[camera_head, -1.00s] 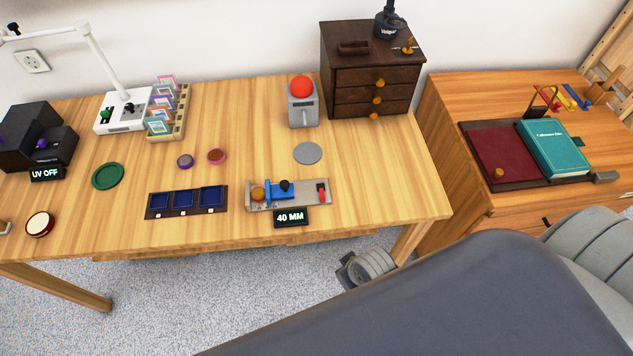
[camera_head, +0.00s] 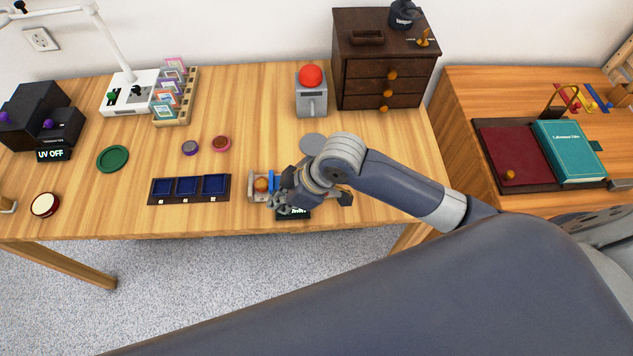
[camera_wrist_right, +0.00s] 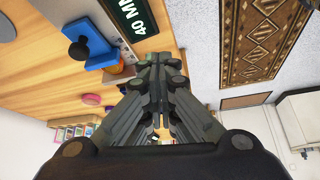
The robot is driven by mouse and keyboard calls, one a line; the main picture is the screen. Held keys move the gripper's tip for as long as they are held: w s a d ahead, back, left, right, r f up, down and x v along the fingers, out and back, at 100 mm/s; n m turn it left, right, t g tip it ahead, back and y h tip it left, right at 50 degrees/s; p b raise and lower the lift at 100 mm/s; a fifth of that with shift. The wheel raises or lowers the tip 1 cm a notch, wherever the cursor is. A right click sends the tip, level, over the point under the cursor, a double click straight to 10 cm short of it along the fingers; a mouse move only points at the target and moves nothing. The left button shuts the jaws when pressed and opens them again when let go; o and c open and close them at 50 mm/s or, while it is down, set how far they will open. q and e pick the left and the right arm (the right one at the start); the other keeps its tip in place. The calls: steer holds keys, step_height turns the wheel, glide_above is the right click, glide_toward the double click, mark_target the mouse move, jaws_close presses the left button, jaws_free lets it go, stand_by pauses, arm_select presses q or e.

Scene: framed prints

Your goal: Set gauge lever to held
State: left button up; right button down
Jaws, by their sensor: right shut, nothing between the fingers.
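The gauge (camera_head: 253,196) lies near the front edge of the table. Its left end shows an orange ball (camera_head: 261,184) and part of a blue slider (camera_head: 271,181). My right gripper (camera_head: 280,202) is over its right part, hiding the red lever at that end. The gripper is shut and empty; contact with the gauge cannot be told. In the right wrist view, the shut fingers (camera_wrist_right: 158,64) are beside the blue slider with its black knob (camera_wrist_right: 78,50). The "40 MM" display (camera_wrist_right: 136,18) is above them. My left gripper is not in view.
A row of blue trays (camera_head: 188,188) lies left of the gauge. A grey disc (camera_head: 313,142) and a grey device with a red dome (camera_head: 311,98) stand behind it. A dark drawer chest (camera_head: 368,72) is at the back right.

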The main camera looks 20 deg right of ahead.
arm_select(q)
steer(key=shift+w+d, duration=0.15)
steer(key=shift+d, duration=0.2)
arm_select(e)
steer(key=w+d+r+n+g+h, duration=0.1)
steer(key=w+d+r, duration=0.3)
steer(key=d, duration=0.4)
steer(key=shift+w+d+n+g+h, duration=0.3)
steer(key=shift+w+d+n+g, duration=0.15)
steer(key=shift+n, duration=0.45)
steer(key=shift+s, duration=0.1)
steer(key=p+x, duration=0.1)
steer(key=x, duration=0.8)
steer(key=shift+a+f, duration=0.25)
steer(key=shift+f, duration=0.05)
steer(key=d+p, duration=0.2)
steer(key=d, duration=0.1)
steer(key=shift+s, duration=0.4)
steer(key=shift+s+d+f, duration=0.15)
steer(key=shift+d, duration=0.3)
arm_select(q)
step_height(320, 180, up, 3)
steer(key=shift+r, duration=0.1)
